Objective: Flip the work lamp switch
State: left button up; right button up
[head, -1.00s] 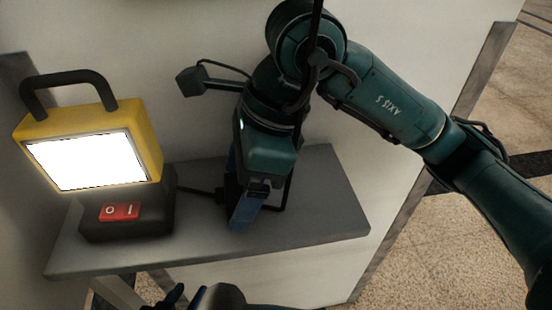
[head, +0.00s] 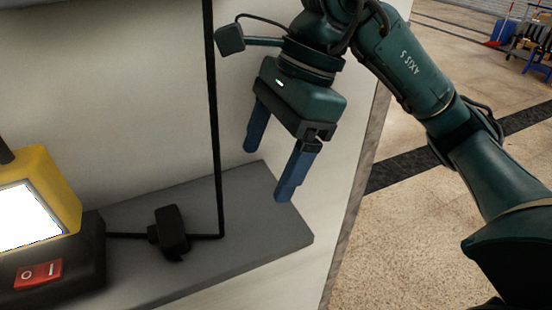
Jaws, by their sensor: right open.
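The yellow work lamp (head: 60,190) stands on a black base at the left, cut off by the picture's edge. Its panel glows white. The red rocker switch (head: 38,275), marked O and I, is on the front of the base. My right gripper (head: 266,176) is open and empty, its two blue fingers pointing down above the right part of the shelf, well to the right of the lamp and switch. My left gripper is not in view.
The grey shelf (head: 250,215) holds the lamp. A black plug block (head: 172,232) lies on it, joined by a cable to the lamp and to a vertical black cord (head: 214,110) on the wall. Tiled floor lies beyond at the right.

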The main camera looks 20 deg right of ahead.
aim_at(28, 277)
jog(key=k, duration=1.5)
